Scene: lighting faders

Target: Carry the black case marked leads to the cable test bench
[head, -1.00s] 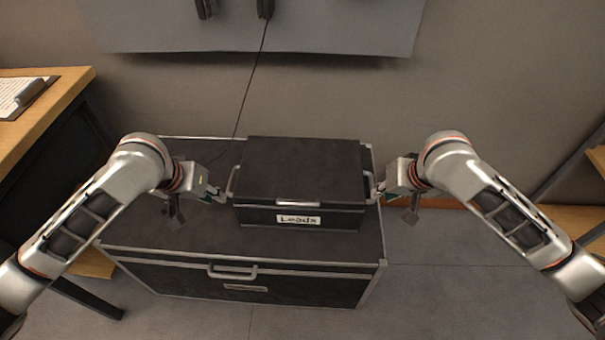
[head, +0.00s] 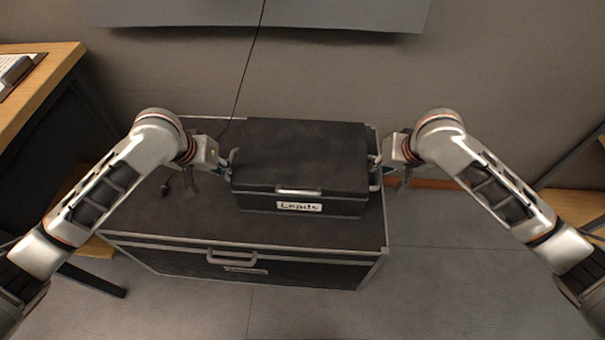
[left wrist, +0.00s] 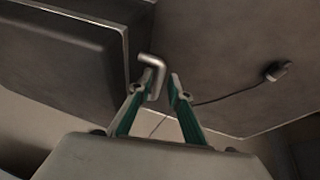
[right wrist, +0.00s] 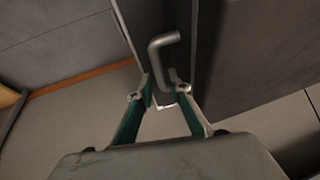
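The black case marked "Leads" (head: 300,160) sits on top of a larger black trunk (head: 180,225), lid shut, label facing me. It has a grey bar handle at each end. My left gripper (head: 226,160) is at the left handle; in the left wrist view its fingers (left wrist: 160,90) are apart, with the handle (left wrist: 152,64) between them, close to one finger. My right gripper (head: 378,163) is at the right handle; in the right wrist view its fingers (right wrist: 161,80) are apart with the handle (right wrist: 164,42) at their tips. Neither grip looks closed. The cable test bench cannot be identified.
The trunk has a front handle (head: 232,257) and metal edges. A black cable with a plug (head: 190,184) lies on it, left of the case. A wooden-topped table (head: 50,75) stands at left, a wooden shelf (head: 575,207) at right. The floor in front (head: 440,290) is clear.

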